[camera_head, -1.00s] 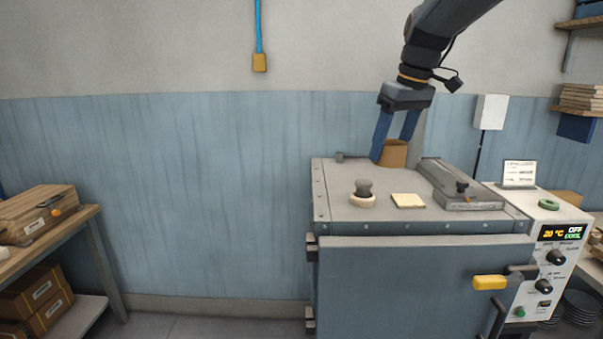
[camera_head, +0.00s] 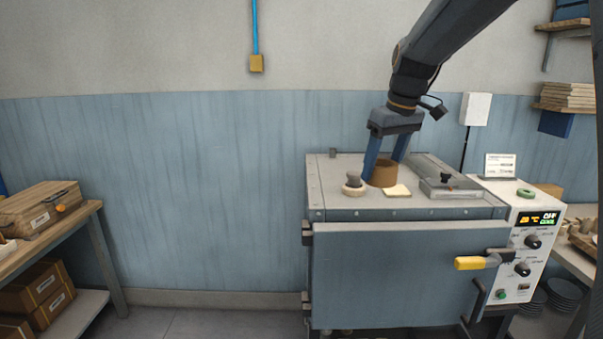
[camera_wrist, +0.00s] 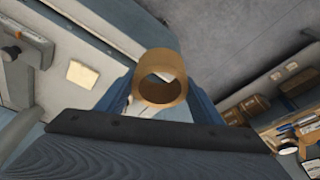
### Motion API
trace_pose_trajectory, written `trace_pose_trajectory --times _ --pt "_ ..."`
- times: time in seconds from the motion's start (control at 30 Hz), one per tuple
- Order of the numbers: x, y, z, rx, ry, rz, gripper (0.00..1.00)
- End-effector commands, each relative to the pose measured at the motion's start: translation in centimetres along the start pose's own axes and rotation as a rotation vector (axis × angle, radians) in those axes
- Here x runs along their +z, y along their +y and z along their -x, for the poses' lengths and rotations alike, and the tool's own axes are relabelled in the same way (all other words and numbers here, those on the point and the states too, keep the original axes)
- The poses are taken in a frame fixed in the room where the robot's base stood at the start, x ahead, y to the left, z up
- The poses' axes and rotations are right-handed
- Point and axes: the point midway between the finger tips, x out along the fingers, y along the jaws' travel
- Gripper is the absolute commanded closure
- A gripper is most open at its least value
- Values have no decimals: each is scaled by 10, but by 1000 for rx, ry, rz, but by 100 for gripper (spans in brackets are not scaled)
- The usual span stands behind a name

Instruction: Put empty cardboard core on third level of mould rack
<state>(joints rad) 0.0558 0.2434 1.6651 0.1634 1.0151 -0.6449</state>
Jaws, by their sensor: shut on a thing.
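The cardboard core (camera_head: 384,174) is a short brown hollow tube. My gripper (camera_head: 384,168) is shut on it, with the blue fingers pointing down at its sides. In the head view the core appears over the dryer top, next to the knob; whether it touches the top is unclear. In the wrist view the core (camera_wrist: 163,88) sits between the fingers, and I look into its open end. I cannot identify the mould rack with certainty in either view.
The grey dryer (camera_head: 410,270) has a knob (camera_head: 353,181), a pale square pad (camera_head: 398,190) and a latch bar (camera_head: 445,182) on top. A bench (camera_head: 80,216) with boxes stands at left. Shelves (camera_head: 568,108) hang at right. The floor between bench and dryer is clear.

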Motion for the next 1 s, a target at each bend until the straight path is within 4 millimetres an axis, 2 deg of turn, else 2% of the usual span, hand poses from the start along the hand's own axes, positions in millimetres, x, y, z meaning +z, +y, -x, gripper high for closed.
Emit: trace_pose_trajectory --times 0.03,0.17,0.27,0.33,0.5,0.7,0.8,1.0 --pt "3 1 -14 2 -7 -13 64" --pt "11 4 -48 15 -14 -58 64" --pt "20 6 -84 28 -20 -102 64" --pt "30 7 -114 42 -24 -138 64" --pt "68 1 -199 77 -32 -241 64" --pt "124 -20 -285 112 -29 -353 64" --pt "152 -32 -315 122 -22 -400 64" --pt "196 -55 -354 130 -7 -470 64"
